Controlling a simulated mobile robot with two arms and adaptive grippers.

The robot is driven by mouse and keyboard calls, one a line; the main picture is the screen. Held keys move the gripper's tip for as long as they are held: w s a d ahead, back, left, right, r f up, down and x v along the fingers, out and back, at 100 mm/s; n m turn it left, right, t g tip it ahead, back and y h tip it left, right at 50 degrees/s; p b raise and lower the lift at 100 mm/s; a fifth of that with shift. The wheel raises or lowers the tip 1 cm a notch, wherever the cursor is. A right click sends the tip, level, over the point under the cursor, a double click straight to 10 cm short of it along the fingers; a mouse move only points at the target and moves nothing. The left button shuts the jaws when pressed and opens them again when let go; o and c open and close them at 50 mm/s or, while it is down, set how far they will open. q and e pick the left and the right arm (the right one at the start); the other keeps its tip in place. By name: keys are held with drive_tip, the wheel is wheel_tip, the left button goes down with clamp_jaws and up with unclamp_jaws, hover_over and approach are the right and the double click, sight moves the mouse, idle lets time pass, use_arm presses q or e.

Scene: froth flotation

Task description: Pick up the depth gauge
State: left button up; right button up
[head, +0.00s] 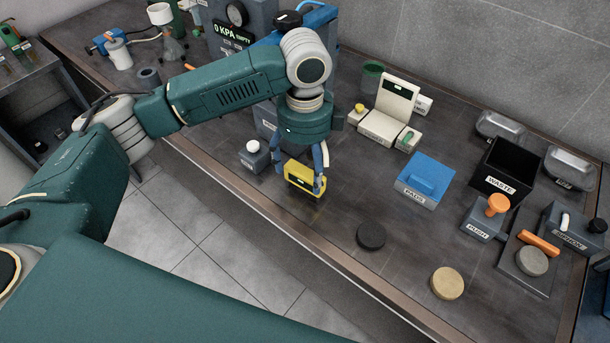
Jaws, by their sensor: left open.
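The depth gauge seems to be the small yellow box with a dark window (301,182) near the front edge of the bench. My left gripper (299,172) points down right over it, with one blue finger at its left and one at its right. The fingers are open, and I cannot tell whether they touch the box. The gripper body hides part of the area behind the box. My right gripper is out of view.
A small white-capped bottle (253,157) stands just left of the box. A black disc (371,236) and a tan disc (447,283) lie to the right. A blue PADS box (425,177) and a black WASTE bin (501,170) stand farther right. The bench's front edge is close.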

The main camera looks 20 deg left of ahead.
sight(304, 172)
use_arm(q)
wheel_tip(304, 172, down, 4)
drive_tip(key=shift+a+f+p, duration=0.1)
drive_tip(key=shift+a+p, duration=0.05)
drive_tip(key=shift+p, duration=0.45)
drive_tip(key=shift+c, duration=1)
drive_tip(key=c, duration=1)
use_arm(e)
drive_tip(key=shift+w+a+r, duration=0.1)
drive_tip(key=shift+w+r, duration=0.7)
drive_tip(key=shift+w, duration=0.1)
